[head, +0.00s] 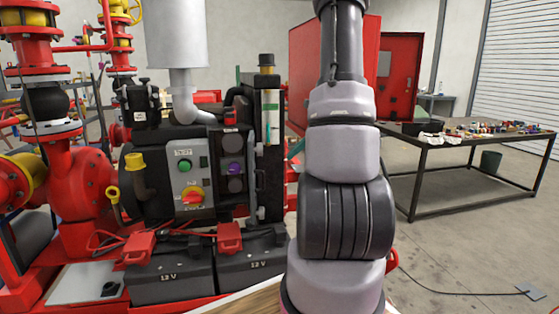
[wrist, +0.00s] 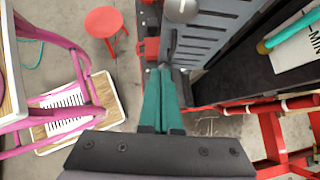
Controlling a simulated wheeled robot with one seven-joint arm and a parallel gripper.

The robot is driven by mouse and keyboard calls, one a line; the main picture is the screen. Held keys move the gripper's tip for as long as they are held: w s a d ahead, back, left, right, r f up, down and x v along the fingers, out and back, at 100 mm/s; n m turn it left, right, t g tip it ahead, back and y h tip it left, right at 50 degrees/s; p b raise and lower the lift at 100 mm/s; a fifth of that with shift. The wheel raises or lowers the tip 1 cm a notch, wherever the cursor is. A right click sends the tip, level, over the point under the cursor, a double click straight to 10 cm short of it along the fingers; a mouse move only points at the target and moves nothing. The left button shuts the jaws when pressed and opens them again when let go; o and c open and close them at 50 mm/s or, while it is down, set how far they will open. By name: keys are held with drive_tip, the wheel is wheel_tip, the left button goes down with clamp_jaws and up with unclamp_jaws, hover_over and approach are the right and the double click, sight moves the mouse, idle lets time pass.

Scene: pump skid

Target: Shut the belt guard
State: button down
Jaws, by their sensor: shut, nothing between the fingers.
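My gripper shows in the wrist view, with two teal fingers (wrist: 163,108) together and nothing between them. The fingers point at a narrow dark and red part beside a grey slotted panel (wrist: 205,50). I cannot tell whether they touch it. This panel may be the belt guard; the frames do not make that certain, nor how far open it stands. In the head view my arm covers most of the right end of the engine (head: 263,150), and the guard cannot be made out there.
Batteries (head: 172,275) and a control panel (head: 192,180) are on the skid's near side. A workbench (head: 470,150) with small parts stands right. In the wrist view, a red stool (wrist: 103,22) and a pink-framed stand (wrist: 75,92) are left, red frame bars (wrist: 275,140) right.

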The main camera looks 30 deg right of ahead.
drive_tip(key=w+a+f, duration=0.4)
drive_tip(key=a+f, duration=0.2)
drive_tip(key=a, duration=0.3)
drive_tip(key=shift+w, duration=0.25)
